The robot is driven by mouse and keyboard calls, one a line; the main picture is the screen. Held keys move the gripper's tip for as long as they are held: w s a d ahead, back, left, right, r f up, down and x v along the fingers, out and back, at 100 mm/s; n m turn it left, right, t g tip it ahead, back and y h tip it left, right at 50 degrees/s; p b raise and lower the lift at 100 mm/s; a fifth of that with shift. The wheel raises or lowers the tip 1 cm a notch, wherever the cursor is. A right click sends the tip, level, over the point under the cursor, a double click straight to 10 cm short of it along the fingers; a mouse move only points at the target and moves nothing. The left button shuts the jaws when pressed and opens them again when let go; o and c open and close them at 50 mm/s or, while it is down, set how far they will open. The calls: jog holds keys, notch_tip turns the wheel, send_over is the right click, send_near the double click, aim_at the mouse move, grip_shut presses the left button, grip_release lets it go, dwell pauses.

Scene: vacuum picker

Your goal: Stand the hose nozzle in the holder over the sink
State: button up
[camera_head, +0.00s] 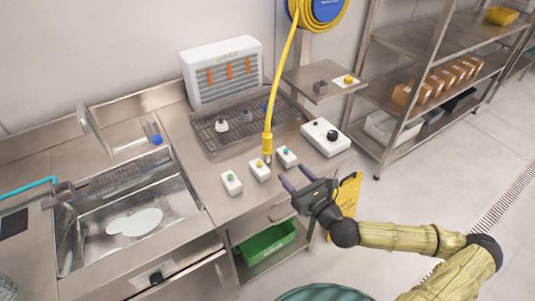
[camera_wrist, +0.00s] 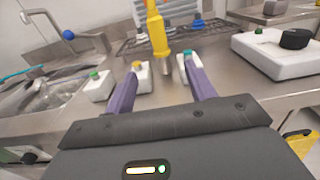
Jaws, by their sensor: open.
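The yellow hose nozzle (camera_head: 267,143) hangs upright from the yellow hose, its metal tip pointing down just above the counter. In the wrist view the nozzle (camera_wrist: 157,35) shows beyond my fingers, in line with the gap between them. My gripper (camera_head: 297,178) is open and empty, to the right and front of the nozzle, apart from it. Its purple fingers (camera_wrist: 162,70) point toward the nozzle. The sink (camera_head: 130,215) is at the left. A grey block (camera_head: 63,192) at its left edge, beside a teal tube, may be the holder; I cannot tell for sure.
A white device with a black knob (camera_head: 325,138) stands at right. A tap (camera_head: 95,130) rises behind the sink. The hose reel (camera_head: 318,12) hangs above.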

aim_at(270, 148)
jog(key=shift+w+a+f+b, duration=0.25)
jog(key=shift+w+a+b, duration=0.4)
jog(key=shift+b, duration=1)
jog(key=b+x, duration=0.2)
jog(key=b, duration=0.1)
jog(key=shift+w+a, duration=0.1)
jog(key=shift+w, duration=0.05)
jog(key=x, duration=0.7)
jog(key=shift+w+r+p, duration=0.15)
jog(key=shift+r+p, duration=0.15)
jog(key=shift+p, duration=0.05)
jog(key=shift+a, duration=0.1)
jog(key=x, duration=0.5)
jog(key=shift+w+r+p, duration=0.1)
jog(key=shift+w+p, duration=0.05)
jog(key=shift+p, duration=0.25)
jog(key=shift+c, duration=0.4)
grip_shut()
